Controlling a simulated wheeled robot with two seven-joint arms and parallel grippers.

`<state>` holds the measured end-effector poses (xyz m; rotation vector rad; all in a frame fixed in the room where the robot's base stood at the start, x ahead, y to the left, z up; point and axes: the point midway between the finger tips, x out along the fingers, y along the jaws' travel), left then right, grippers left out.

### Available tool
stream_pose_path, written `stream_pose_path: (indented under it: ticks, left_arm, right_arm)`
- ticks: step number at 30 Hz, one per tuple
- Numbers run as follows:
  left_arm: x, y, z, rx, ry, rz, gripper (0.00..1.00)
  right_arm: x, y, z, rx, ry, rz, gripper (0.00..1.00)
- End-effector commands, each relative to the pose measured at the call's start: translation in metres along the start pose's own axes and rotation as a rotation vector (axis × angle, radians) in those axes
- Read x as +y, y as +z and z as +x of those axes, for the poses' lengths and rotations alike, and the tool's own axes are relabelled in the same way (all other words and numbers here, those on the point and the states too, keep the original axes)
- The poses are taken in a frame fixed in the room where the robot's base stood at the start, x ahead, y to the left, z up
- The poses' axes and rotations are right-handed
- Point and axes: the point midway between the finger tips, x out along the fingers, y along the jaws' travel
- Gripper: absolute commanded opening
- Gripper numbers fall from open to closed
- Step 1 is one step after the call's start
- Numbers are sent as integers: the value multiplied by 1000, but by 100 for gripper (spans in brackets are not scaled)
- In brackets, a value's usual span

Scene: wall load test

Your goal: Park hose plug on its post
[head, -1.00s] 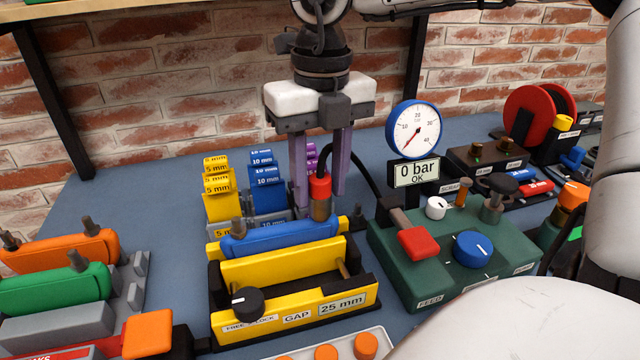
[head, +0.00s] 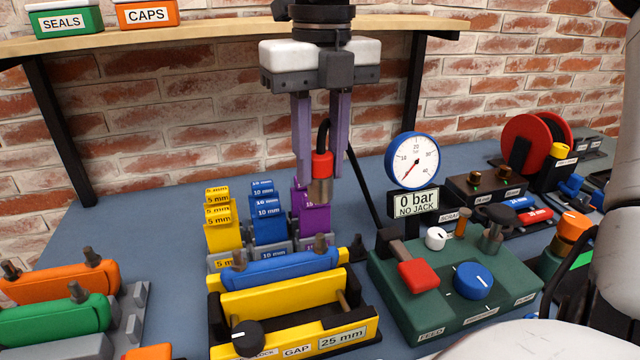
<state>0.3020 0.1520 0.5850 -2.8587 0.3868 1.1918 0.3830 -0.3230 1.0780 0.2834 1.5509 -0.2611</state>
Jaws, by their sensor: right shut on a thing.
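The hose plug (head: 321,166) has a red body with a brownish metal lower end and a black hose bending away from its top. My right gripper (head: 321,148) is shut on it, with one purple finger on each side. The plug hangs upright in the air, in front of the purple shim blocks and above the far right end of the blue-and-yellow gap fixture (head: 285,270). A short orange-brown pin (head: 461,221) stands on the green pump box (head: 420,255); I cannot tell if it is the plug's post. My left gripper is not in view.
Yellow (head: 222,225), blue (head: 267,215) and purple (head: 314,218) shims stand behind the fixture. A shelf (head: 200,36) crosses the upper left.

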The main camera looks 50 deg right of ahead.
Motion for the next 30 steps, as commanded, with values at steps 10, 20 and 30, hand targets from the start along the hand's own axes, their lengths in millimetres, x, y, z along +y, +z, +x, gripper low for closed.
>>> stream_pose_path:
  ticks: [10,20,30]
  left_arm:
    - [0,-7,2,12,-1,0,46]
    - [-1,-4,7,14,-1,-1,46]
    - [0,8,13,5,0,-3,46]
  right_arm:
    - [0,0,-11,-1,0,-2,0]
    - [-14,8,6,2,2,-59,0]
    - [-68,38,60,5,2,-300,0]
